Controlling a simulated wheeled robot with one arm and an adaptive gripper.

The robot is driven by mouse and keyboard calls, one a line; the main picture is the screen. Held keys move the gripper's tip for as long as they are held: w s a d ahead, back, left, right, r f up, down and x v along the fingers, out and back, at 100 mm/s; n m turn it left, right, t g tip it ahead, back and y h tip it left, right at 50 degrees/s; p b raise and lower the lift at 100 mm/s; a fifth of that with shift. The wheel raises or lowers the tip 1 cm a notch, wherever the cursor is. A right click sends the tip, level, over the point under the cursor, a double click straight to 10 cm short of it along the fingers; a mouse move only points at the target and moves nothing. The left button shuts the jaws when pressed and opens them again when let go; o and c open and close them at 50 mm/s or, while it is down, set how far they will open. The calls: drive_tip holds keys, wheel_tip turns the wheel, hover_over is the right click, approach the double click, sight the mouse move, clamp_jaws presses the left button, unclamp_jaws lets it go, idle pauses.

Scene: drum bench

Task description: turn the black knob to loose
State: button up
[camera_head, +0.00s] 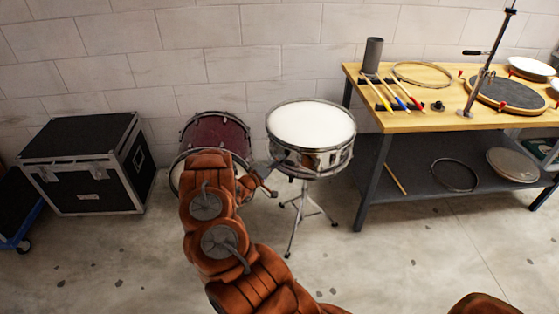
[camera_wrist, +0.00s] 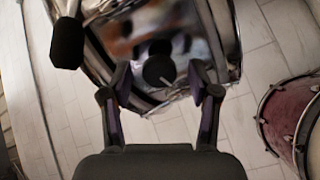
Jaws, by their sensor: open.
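My gripper (camera_wrist: 158,82) is open, with one fingertip on each side of the knob in that view. I cannot tell whether the fingertips touch it or how far off it is. In the head view the snare drum (camera_head: 310,124) stands on its stand, and my gripper (camera_head: 264,181) is at its lower left side. The knob cannot be made out there.
A black elongated part (camera_wrist: 67,42) shows beside the drum at upper left in the wrist view. A dark red drum (camera_head: 216,133) stands behind my arm, with a black case (camera_head: 85,165) further left. The wooden workbench (camera_head: 440,122) is at right. Floor in front is clear.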

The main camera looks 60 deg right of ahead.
drive_tip(key=w+a, duration=0.1)
drive_tip(key=a, duration=0.9)
drive_tip(key=shift+a, duration=0.15)
drive_tip(key=shift+w, duration=0.1)
